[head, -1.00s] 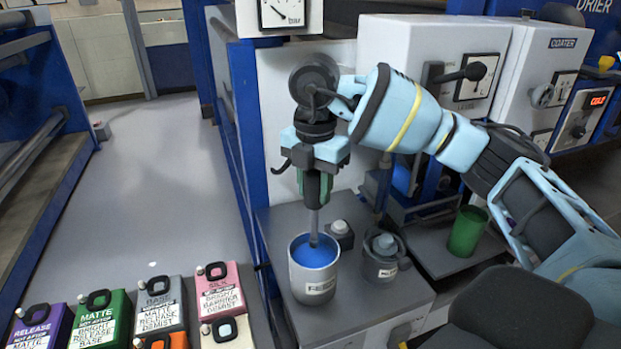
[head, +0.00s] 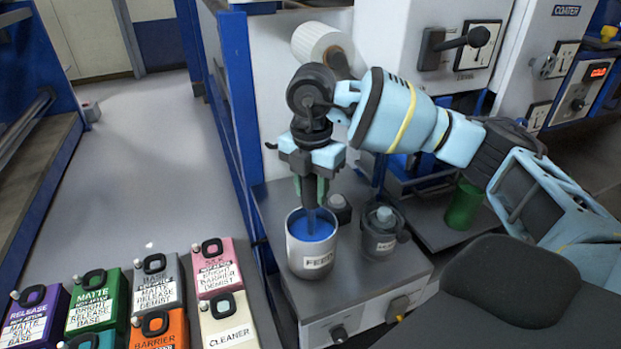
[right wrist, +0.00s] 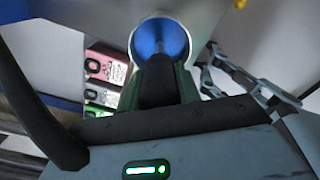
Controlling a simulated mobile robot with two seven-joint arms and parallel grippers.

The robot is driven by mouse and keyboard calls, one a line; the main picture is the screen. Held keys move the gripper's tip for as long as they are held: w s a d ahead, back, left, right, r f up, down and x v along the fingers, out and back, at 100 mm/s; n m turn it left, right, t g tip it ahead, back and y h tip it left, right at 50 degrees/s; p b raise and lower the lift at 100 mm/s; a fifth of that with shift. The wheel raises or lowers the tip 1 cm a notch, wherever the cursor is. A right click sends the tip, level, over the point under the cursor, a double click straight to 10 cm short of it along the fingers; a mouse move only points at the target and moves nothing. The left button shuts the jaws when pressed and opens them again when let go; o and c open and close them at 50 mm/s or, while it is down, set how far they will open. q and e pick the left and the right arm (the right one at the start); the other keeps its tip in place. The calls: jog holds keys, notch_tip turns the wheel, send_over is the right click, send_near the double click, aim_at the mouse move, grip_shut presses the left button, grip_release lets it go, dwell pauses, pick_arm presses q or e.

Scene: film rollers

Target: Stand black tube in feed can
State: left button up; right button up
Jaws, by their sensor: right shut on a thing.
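My right gripper (head: 312,192) points straight down above the can and is shut on the black tube (head: 311,218). The tube hangs upright with its lower end inside the can mouth, at or in the blue liquid; whether it touches the bottom is hidden. In the right wrist view the black tube (right wrist: 158,86) sits between the green fingers and points into the blue-filled can (right wrist: 160,40). My left gripper does not show.
A darker lidded pot (head: 380,240) stands just right of the can, and a small grey knobbed block (head: 338,208) behind it. A green can (head: 464,206) stands farther right. Several labelled bottles (head: 155,285) stand at the lower left. A white roll (head: 322,42) is behind my wrist.

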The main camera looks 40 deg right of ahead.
aim_at(311, 211)
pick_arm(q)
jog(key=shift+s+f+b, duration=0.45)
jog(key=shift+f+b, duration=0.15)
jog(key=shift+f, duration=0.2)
pick_arm(e)
jog(key=shift+f, duration=3.1)
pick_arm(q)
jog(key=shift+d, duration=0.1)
pick_arm(e)
jog(key=o, duration=1.1)
notch_tip(311, 211, up, 8)
jog(key=shift+f, duration=0.1)
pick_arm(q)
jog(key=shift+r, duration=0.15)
pick_arm(e)
jog(key=shift+f, duration=0.1)
